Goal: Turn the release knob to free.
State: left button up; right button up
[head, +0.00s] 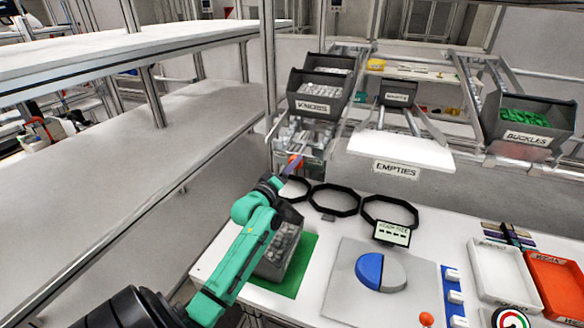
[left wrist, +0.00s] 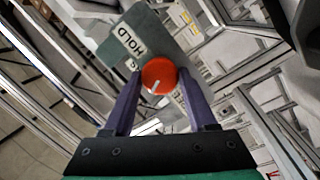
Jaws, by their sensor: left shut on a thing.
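The release knob (left wrist: 159,74) is round and red, with a white pointer mark toward the lower left in the left wrist view. It sits on a grey plate (left wrist: 165,40) with a HOLD label (left wrist: 131,41) up and left of it. A second label (left wrist: 181,98) below right is mostly hidden by a finger. My left gripper (left wrist: 160,82) has its purple fingers shut on the knob, one on each side. In the head view my left gripper (head: 292,166) is small at the rack's lower front, with the knob orange-red between its fingers. My right gripper is out of view.
Below the gripper stands a dark bin (head: 282,245) on a green mat (head: 301,262). Black rings (head: 334,200) lie on the white table to the right. The KNOBS bin (head: 319,93) and EMPTIES shelf (head: 402,152) are above and right. A long white shelf (head: 130,150) fills the left.

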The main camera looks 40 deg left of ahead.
pick_arm(q)
jog(key=shift+f+n+t+b, duration=0.15)
jog(key=shift+n+t+b, duration=0.15)
jog(key=shift+n+b, duration=1.1)
jog(key=shift+n, duration=0.8)
jog(key=o, duration=1.3)
jog(key=shift+o, duration=0.2)
jog(key=shift+a+h, duration=0.1)
jog(key=shift+h, duration=0.2)
jog(key=shift+s, duration=0.1)
jog(key=s+d+f+b, duration=0.2)
jog(key=s+b, duration=0.1)
jog(key=s, duration=1.1)
jog(key=shift+f+b, duration=0.15)
jog(key=shift+b, duration=0.15)
jog(key=shift+s, duration=0.1)
